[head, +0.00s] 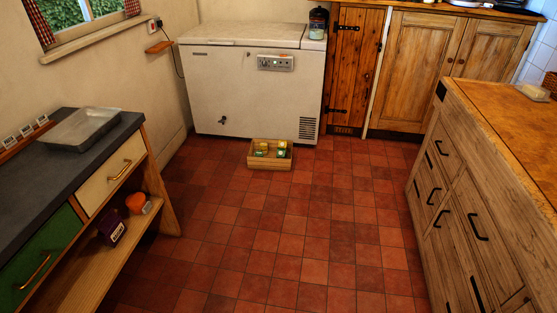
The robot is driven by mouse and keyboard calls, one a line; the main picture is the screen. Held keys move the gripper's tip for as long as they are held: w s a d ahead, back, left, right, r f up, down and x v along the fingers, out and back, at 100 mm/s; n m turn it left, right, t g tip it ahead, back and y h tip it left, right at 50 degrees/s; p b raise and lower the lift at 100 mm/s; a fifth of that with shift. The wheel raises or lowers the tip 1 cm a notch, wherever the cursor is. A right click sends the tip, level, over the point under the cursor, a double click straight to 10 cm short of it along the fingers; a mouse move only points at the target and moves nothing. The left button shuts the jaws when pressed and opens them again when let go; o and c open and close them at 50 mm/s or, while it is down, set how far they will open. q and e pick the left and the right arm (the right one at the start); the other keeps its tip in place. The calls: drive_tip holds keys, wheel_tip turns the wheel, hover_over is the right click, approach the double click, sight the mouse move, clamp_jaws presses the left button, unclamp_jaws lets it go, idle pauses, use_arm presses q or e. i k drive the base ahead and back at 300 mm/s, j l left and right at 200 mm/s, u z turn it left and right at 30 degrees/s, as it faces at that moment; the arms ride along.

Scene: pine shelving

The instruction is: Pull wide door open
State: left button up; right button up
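Wooden doors stand along the back right wall, all looking shut. A plank door (350,65) has black strap hinges on its left side and a small dark fitting near its right edge. To its right are a pale panelled door (415,65) and another panelled door (493,50), with small knobs near where they meet. I cannot tell for sure which one is the wide door. The bottom of the right panelled door is hidden by the wooden counter. Neither of my grippers is in view.
A white chest freezer (250,85) stands left of the doors, with a small wooden crate (270,155) on the floor before it. A drawer counter (480,190) is at the right. A dark-topped bench (45,165) is at the left. The red tiled floor (290,225) between is clear.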

sight(420, 49)
drive_tip(key=i+u, duration=0.1)
drive_tip(key=i, duration=0.9)
drive_tip(key=i+l+u, duration=0.1)
drive_tip(key=i, duration=0.95)
drive_tip(key=z, duration=1.35)
drive_tip(key=i+j, duration=0.1)
drive_tip(key=i, duration=2.45)
drive_tip(key=j+u, duration=0.05)
drive_tip(key=j, duration=0.05)
